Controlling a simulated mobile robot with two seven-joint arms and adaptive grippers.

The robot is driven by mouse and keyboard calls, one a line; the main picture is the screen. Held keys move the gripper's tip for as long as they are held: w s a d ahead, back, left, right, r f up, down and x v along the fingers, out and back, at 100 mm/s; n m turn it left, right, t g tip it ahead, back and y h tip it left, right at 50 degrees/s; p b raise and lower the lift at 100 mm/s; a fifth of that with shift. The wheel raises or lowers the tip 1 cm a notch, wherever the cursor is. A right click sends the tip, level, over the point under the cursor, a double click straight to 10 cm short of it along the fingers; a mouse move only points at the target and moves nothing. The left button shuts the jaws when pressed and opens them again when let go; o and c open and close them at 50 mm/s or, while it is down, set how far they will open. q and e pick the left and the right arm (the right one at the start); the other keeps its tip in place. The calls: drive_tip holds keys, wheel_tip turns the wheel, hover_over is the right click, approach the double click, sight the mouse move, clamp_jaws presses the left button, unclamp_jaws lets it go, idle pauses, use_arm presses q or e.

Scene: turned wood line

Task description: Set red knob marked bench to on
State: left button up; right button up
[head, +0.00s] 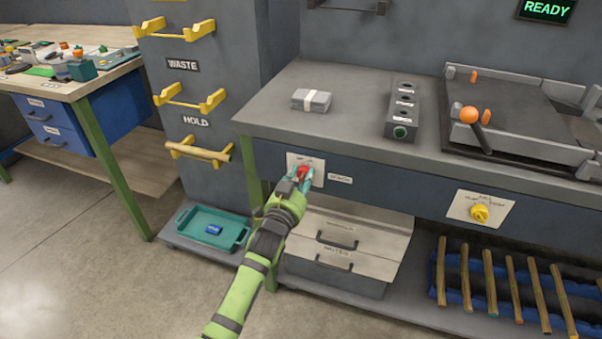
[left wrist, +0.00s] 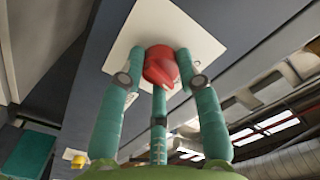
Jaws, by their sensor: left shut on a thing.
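The red knob (head: 304,171) sits on a pale plate on the front of the grey bench, left of a small label (head: 340,180) that seems to read bench. My left gripper (head: 300,180) is at the knob with its teal fingers shut around it. In the left wrist view the red knob (left wrist: 160,66) shows between the fingertips of my left gripper (left wrist: 158,80), against the white plate (left wrist: 205,45). The plate's markings are hidden or too small to read, so the knob's setting cannot be told. My right gripper is not in view.
A yellow knob (head: 479,212) is on another plate to the right. A drawer box (head: 335,268) stands below the bench. A teal tray (head: 205,245) with a blue piece lies at lower left. Yellow brackets (head: 190,100) stick out from the grey column. A sign reads READY (head: 546,10).

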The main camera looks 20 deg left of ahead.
use_arm(q)
drive_tip(key=shift+w+r+m, duration=0.1)
drive_tip(key=shift+r+m, duration=0.4)
drive_tip(key=shift+m, duration=0.3)
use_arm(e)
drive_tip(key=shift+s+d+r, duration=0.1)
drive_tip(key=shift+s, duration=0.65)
use_arm(q)
drive_tip(key=shift+d, duration=0.1)
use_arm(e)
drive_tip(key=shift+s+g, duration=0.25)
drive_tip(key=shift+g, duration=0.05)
use_arm(q)
drive_tip(key=o, duration=1.1)
drive_tip(key=shift+c, duration=0.2)
drive_tip(key=shift+o, duration=0.4)
drive_tip(key=shift+f, duration=0.2)
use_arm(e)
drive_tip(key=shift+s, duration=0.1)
use_arm(q)
drive_tip(key=s, duration=1.2)
drive_tip(key=shift+a, duration=0.2)
